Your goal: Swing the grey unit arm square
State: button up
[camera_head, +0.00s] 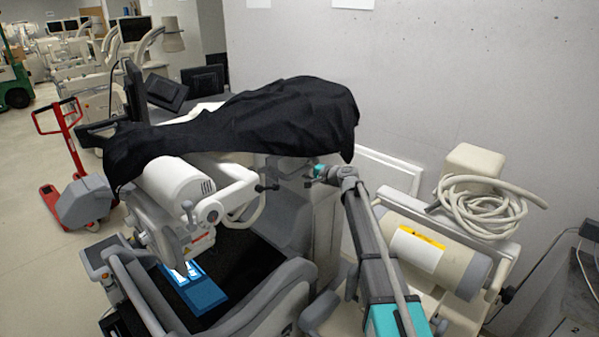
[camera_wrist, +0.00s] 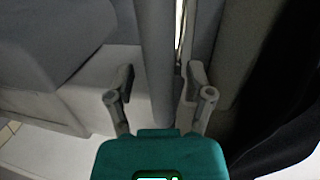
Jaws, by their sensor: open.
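A covered unit stands in the middle of the head view, with a black cloth (camera_head: 250,115) draped over its top. A pale arm (camera_head: 235,192) with a white cylindrical head (camera_head: 178,183) sticks out below the cloth, lying at a slant. I cannot tell for sure which part is the grey unit arm. My gripper (camera_head: 309,176) is beside the unit's grey body, just right of the pale arm's end. In the wrist view my gripper (camera_wrist: 158,80) is open, with a grey upright bar (camera_wrist: 155,45) showing between and beyond its fingers. Contact with the bar cannot be told.
A beige cylinder unit (camera_head: 440,245) with a coiled hose (camera_head: 480,208) stands at the right by the wall.

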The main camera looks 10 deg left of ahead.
jog(key=shift+w+a+f, duration=0.1)
jog(key=shift+a, duration=0.1)
grip_shut()
dwell(0.3)
